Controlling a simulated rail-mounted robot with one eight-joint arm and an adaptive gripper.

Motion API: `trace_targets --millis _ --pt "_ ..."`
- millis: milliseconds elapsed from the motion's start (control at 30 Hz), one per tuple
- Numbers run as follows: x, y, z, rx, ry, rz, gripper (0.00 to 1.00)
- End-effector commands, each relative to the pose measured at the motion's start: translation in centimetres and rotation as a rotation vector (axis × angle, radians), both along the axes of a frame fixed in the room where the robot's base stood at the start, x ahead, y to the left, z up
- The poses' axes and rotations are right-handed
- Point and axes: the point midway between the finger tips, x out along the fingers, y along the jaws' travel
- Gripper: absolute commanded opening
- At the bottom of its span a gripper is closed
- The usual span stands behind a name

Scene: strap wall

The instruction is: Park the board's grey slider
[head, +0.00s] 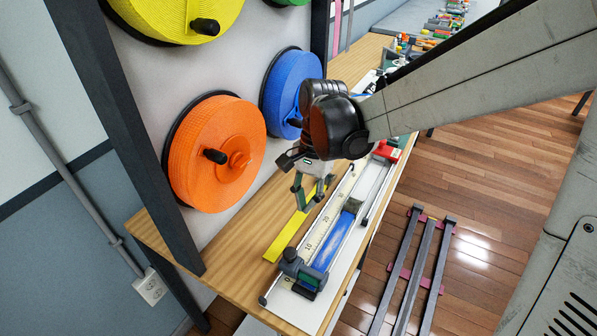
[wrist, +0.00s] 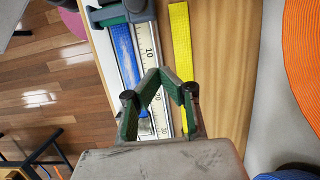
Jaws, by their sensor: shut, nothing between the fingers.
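The measuring board (head: 318,240) lies along the wooden bench, with a white numbered scale. The grey slider (head: 293,264), with a dark green block beside it, sits at the board's near end. It also shows in the wrist view (wrist: 108,14) at the top edge, partly cut off. A blue strap (head: 334,240) lies along the board, running up to the slider. My gripper (head: 304,207) is above the bench between the board and the wall, clear of the slider. In the wrist view the green fingers (wrist: 158,74) are shut at the tips and empty.
A yellow strip (head: 287,235) lies beside the board, partly behind my gripper. A red block (head: 386,151) is at the board's far end. Orange (head: 215,150) and blue (head: 290,90) strap reels hang on the wall. Grey rails (head: 412,270) lie on the floor to the right.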

Motion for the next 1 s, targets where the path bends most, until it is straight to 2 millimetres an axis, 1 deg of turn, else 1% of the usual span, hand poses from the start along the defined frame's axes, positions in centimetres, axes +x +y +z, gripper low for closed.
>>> trace_targets --millis 33,300,467,600,700,833,1000 --pt "-0.2 0.1 -0.8 0.000 0.000 0.001 0.00" --pt "-1.2 0.7 -5.7 0.000 -0.001 0.001 0.00" --pt "-1.7 1.1 -8.4 0.000 -0.001 0.001 0.00" --pt "-3.6 2.2 -8.1 0.000 -0.003 0.003 0.00" --pt "-4.4 2.8 -8.1 0.001 -0.002 0.003 0.00" --pt "-5.0 3.1 -8.1 0.000 -0.001 0.001 0.00" --pt "-5.1 3.2 -8.2 0.000 -0.001 0.001 0.00"
